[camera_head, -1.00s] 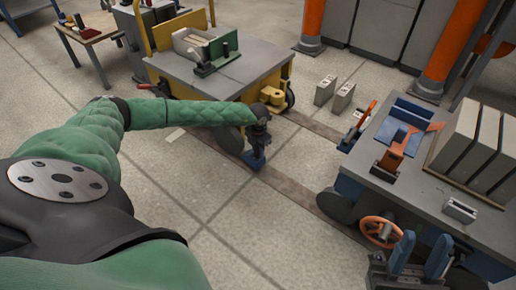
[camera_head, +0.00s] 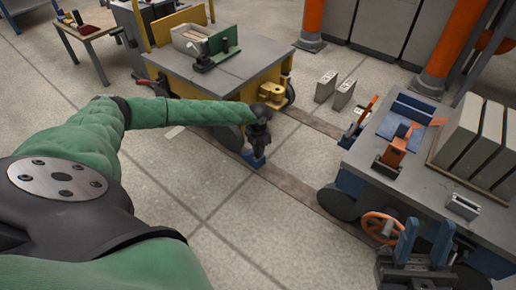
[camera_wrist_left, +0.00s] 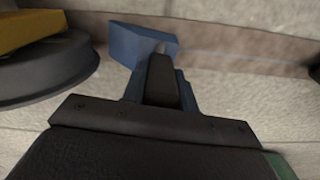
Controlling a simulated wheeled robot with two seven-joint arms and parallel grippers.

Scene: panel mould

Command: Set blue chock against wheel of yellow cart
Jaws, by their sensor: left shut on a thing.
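The blue chock (camera_head: 253,160) is held low at the floor strip, beside the dark wheel (camera_head: 229,139) of the yellow cart (camera_head: 223,86). My left gripper (camera_head: 257,146) is shut on the chock from above. In the left wrist view the chock (camera_wrist_left: 143,45) shows beyond the dark finger, just right of the wheel (camera_wrist_left: 50,75). A narrow gap appears between them there; whether the chock rests on the floor I cannot tell. My right gripper (camera_head: 423,243) is at the bottom right, its two upright fingers apart with nothing visible between them.
A blue cart (camera_head: 375,165) with an orange handwheel (camera_head: 381,226), tools and grey slabs stands at the right. Two grey blocks (camera_head: 334,91) lie on the floor behind. A dark floor strip (camera_head: 288,184) runs between the carts. The floor in front is clear.

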